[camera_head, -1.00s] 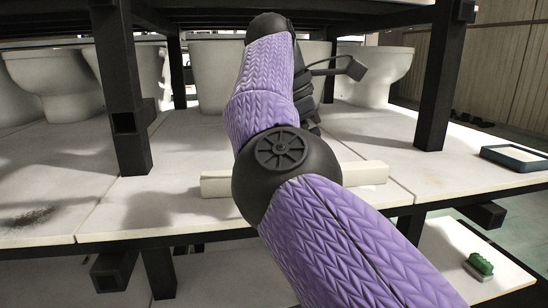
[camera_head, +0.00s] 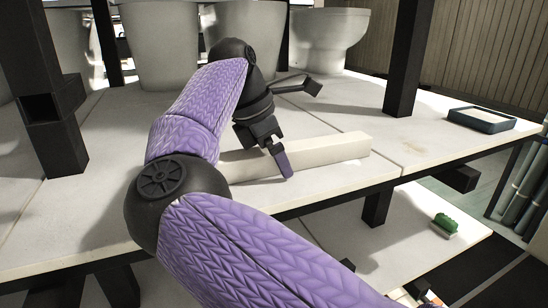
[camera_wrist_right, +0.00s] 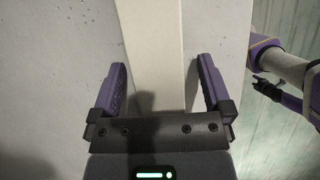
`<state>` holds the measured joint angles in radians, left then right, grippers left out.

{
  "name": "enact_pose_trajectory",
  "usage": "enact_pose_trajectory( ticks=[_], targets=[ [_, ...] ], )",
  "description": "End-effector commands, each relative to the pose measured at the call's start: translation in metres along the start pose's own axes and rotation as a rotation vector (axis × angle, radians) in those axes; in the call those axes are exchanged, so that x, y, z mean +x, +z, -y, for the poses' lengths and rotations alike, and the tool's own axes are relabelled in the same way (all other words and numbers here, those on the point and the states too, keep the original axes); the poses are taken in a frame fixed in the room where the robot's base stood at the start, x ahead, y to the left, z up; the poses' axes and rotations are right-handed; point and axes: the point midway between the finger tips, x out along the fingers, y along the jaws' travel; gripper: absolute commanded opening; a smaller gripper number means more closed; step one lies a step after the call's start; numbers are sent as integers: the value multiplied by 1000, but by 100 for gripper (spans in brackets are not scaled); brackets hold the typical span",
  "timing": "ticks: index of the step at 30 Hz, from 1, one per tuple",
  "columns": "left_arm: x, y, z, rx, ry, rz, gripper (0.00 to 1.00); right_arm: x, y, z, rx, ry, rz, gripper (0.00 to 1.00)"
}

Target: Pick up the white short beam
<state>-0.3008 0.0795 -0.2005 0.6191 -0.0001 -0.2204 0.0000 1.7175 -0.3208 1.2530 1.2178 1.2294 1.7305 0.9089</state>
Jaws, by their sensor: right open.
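The white short beam (camera_head: 340,147) lies flat on the pale shelf slab near its front edge in the head view. Its left end is hidden behind my right arm. My right gripper (camera_head: 279,157) points down at the beam, with one purple finger on its near side; the other finger is hidden. In the right wrist view the beam (camera_wrist_right: 155,40) runs between the two spread fingers of the open gripper (camera_wrist_right: 159,68), with gaps visible on both sides. A purple and black arm part, probably my left arm, shows at the right there; its jaws are unclear.
White toilet bowls (camera_head: 325,40) stand behind the beam. Dark posts (camera_head: 404,60) rise at left and right and carry the deck above. A dark blue tray (camera_head: 481,120) sits at the right. A green brush (camera_head: 445,224) lies on a lower slab. The slab right of the beam is clear.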

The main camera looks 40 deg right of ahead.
Motion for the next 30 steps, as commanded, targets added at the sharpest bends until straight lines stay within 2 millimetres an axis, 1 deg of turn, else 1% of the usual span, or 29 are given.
enact_pose_trajectory(
  ticks=[4,5,6,8,9,11,12,14,15,17,18,30],
  targets=[
    [0,-1,0,0,0,-2,59,0,0,0,0,1,0,100],
    [0,-1,0,0,0,-2,59,0,0,0,0,1,0,94],
    [0,-1,0,0,0,-2,59,0,0,0,0,1,0,85],
    [0,-1,0,0,0,-2,59,0,0,0,0,1,0,72],
    [0,-1,0,0,0,-3,59,0,0,0,0,1,0,64],
    [0,-1,0,0,0,-3,59,0,0,0,0,1,0,51],
    [0,-1,0,0,0,-3,59,0,0,0,0,1,0,43],
    [0,-1,0,0,0,-3,59,0,0,0,0,1,0,30],
    [0,-1,0,0,0,-3,59,0,0,0,0,1,0,22],
    [0,-2,0,-1,0,-3,59,-1,0,0,0,1,0,9],
    [0,-2,0,-1,0,-4,59,-1,0,0,0,1,0,0],
    [0,-2,0,-1,0,-3,59,-1,0,0,0,2,0,0]
  ],
)
